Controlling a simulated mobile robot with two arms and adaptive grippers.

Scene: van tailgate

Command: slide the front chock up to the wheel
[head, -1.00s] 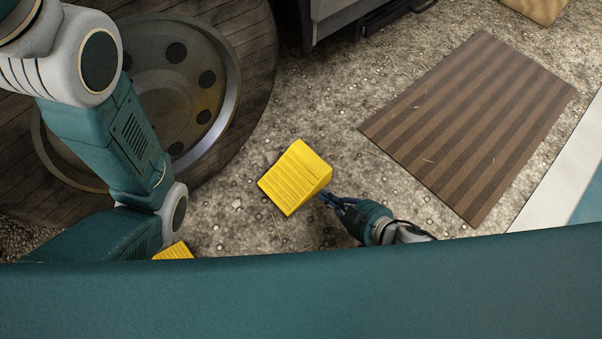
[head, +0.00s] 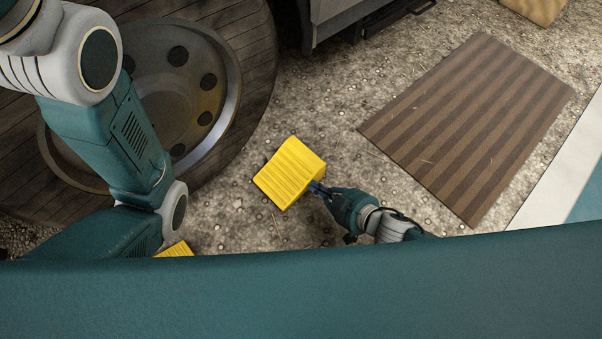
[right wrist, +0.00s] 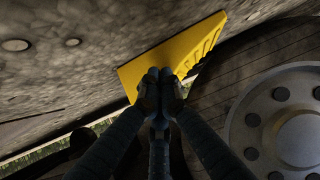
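The front chock is a yellow ribbed wedge (head: 288,172) on the gravel, to the right of the wheel (head: 225,60), with a gap of bare ground between them. My right gripper (head: 316,188) is at the chock's right side, its fingertips at the chock's face. In the right wrist view the fingers (right wrist: 159,82) are together against the yellow chock (right wrist: 180,52), with nothing seen between them. The wheel also shows there (right wrist: 285,120). My left arm crosses in front of the wheel at the left, and its gripper is out of the picture.
A second yellow chock (head: 176,250) shows partly at the lower edge, beside my left arm. A brown striped mat (head: 470,125) lies to the right. Gravel around the front chock is clear.

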